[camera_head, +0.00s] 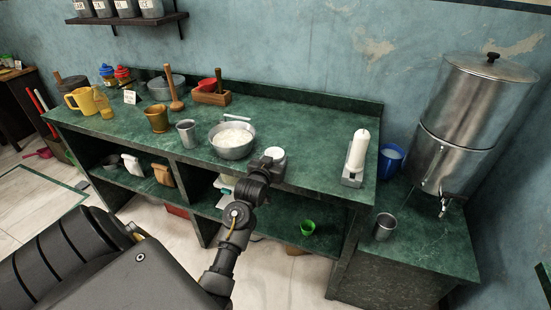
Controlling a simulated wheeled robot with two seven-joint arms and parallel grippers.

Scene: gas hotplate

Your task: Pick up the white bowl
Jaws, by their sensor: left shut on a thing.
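A small white bowl (275,153) is at the front edge of the green counter, right of a metal bowl of white contents. My left gripper (271,162) is at the white bowl's near side and is shut on it. The gripper and wrist hide the lower part of the bowl, so I cannot tell whether it touches the counter. My right gripper is not in view.
The metal bowl (232,148) stands close to the left of the gripper, with a grey mug (187,133) beyond it. A white cylinder (358,149) stands on a metal holder to the right. The green counter (315,125) is clear between the bowl and the cylinder.

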